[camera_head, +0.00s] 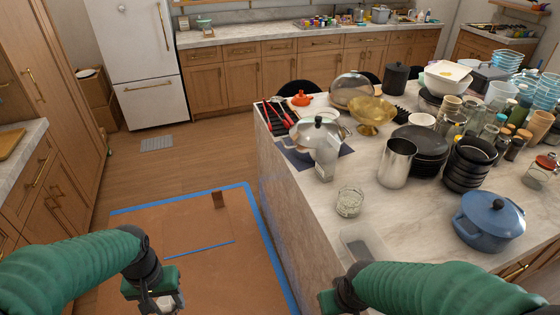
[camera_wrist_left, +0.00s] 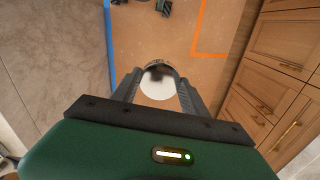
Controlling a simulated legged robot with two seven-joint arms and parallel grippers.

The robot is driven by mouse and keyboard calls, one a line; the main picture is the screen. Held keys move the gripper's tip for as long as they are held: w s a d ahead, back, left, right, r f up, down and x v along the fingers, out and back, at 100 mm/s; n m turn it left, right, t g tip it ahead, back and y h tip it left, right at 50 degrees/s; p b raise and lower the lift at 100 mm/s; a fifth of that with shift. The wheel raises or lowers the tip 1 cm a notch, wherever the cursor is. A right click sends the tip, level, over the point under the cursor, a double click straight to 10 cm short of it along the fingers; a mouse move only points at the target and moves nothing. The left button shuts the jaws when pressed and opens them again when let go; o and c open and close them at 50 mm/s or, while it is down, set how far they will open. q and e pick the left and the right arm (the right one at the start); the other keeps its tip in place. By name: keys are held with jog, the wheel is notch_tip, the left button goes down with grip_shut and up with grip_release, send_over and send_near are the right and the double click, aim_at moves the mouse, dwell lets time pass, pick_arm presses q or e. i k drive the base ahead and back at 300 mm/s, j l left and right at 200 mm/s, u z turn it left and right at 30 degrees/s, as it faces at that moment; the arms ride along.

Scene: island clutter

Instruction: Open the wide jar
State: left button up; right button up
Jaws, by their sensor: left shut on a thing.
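A short, wide clear glass jar (camera_head: 349,202) stands upright near the island's front edge in the head view. Its top looks open, with no lid visible on it. My left gripper (camera_head: 168,303) is low at the left, away from the island and above the floor. In the left wrist view, its fingers (camera_wrist_left: 160,92) are shut on a round, lid-like thing (camera_wrist_left: 157,86) with a pale face and grey rim. My right gripper (camera_head: 335,303) is partly in view at the bottom, by the island's edge; its fingers are hidden.
The island top (camera_head: 310,215) is crowded toward the back and right. A blue pot (camera_head: 488,222), a steel canister (camera_head: 397,163) and black bowls (camera_head: 468,165) stand right of the jar. A clear flat thing (camera_head: 362,243) lies in front of it.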

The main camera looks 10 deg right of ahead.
aim_at(351, 197)
jog(key=i+z, duration=0.15)
jog(key=z, duration=0.25)
jog(key=i+j+z, duration=0.1)
jog(key=z, duration=0.35)
jog(key=i+j+z, duration=0.1)
jog(key=z, duration=0.3)
jog(key=j+z, duration=0.25)
jog(key=z, duration=0.2)
jog(key=i+j+z, duration=0.1)
jog(key=z, duration=0.3)
jog(key=j+z, duration=0.3)
jog(key=j, duration=0.35)
jog(key=j+z, duration=0.35)
jog(key=j, duration=0.25)
